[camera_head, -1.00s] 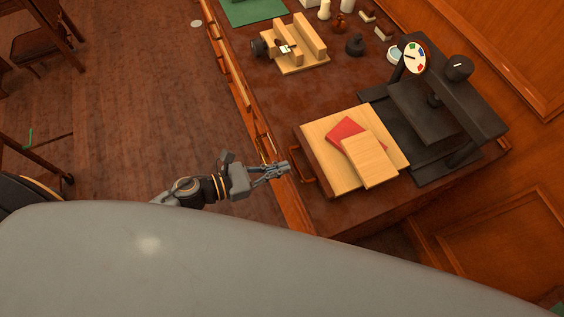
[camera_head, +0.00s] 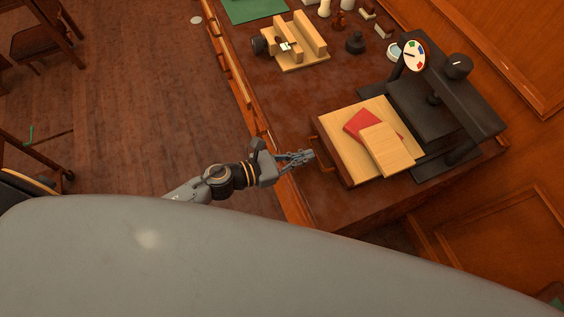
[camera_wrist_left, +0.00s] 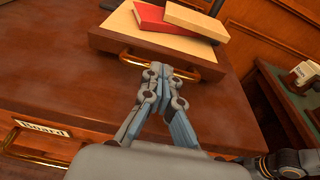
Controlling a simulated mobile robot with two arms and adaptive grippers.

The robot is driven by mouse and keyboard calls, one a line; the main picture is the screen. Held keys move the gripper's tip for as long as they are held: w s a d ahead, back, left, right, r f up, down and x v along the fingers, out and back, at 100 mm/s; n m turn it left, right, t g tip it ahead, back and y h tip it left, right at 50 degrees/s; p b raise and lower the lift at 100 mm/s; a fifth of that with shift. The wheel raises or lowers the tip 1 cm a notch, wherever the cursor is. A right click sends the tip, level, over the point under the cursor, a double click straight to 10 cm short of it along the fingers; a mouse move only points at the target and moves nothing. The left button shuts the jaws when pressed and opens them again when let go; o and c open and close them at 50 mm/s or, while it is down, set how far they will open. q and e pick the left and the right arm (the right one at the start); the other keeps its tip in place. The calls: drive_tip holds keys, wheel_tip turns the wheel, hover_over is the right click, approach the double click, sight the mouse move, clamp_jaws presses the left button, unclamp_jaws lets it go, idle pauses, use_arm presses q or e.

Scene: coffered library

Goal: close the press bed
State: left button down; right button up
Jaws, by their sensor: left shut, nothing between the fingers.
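The press bed (camera_head: 344,150) is a pale wooden board partly out of the black press (camera_head: 437,103). A red book (camera_head: 362,125) and a tan block (camera_head: 388,150) lie on it. Its brass handle (camera_head: 318,158) faces my left gripper (camera_head: 309,156). In the left wrist view the bed (camera_wrist_left: 125,33) and its handle (camera_wrist_left: 195,72) are straight ahead. My left gripper's shut fingertips (camera_wrist_left: 158,71) are at the handle's bar, with nothing between them. I cannot tell whether they touch it.
The desk (camera_head: 345,208) carries a wooden jig (camera_head: 296,48), a dark weight (camera_head: 355,43) and small items at the back, away from the bed. A dial (camera_head: 414,56) stands on the press. Open floor (camera_head: 140,90) lies left of the desk.

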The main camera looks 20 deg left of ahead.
sight(359, 135)
use_arm(q)
drive_tip(key=r+x, duration=0.1)
drive_tip(key=x, duration=0.4)
drive_tip(key=r+x, duration=0.1)
drive_tip(key=x, duration=0.5)
drive_tip(key=r+x, duration=0.1)
drive_tip(key=x, duration=0.5)
drive_tip(key=shift+w+d+r, duration=0.15)
drive_tip(key=shift+d+r, duration=0.05)
drive_tip(key=shift+d, duration=0.15)
drive_tip(key=shift+d+r, duration=0.1)
drive_tip(key=shift+w+r, duration=0.1)
drive_tip(key=shift+r, duration=0.05)
drive_tip(key=v, duration=1.1)
drive_tip(key=shift+s+a, duration=0.45)
